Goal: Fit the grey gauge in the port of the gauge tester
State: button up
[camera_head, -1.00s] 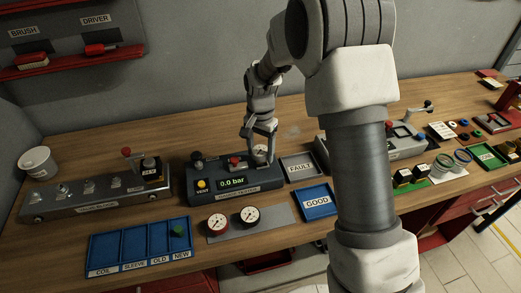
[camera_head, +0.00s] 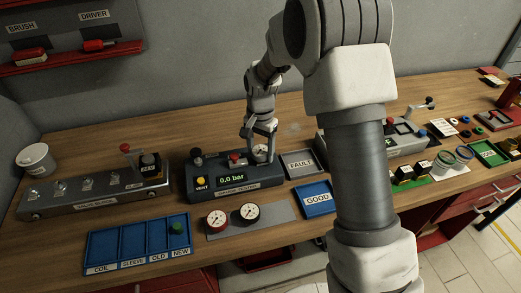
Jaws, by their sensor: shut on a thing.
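The gauge tester (camera_head: 230,182) is a dark blue-grey box with a yellow VENT button, a red knob and a green display reading 0.0 bar. My gripper (camera_head: 260,146) is over its right end, shut on the grey gauge (camera_head: 262,155).
A red-rimmed gauge (camera_head: 216,221) and a black-rimmed gauge (camera_head: 249,213) lie on a grey mat in front. The FAULT tray (camera_head: 313,171) and blue GOOD tray (camera_head: 329,208) stand right of the tester, both empty where visible. A valve block (camera_head: 97,197) stands left.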

jog(key=shift+f, duration=0.1)
dwell(0.3)
jog(key=o, duration=1.6)
jog(key=shift+r+p, duration=2.2)
jog(key=shift+r, duration=1.35)
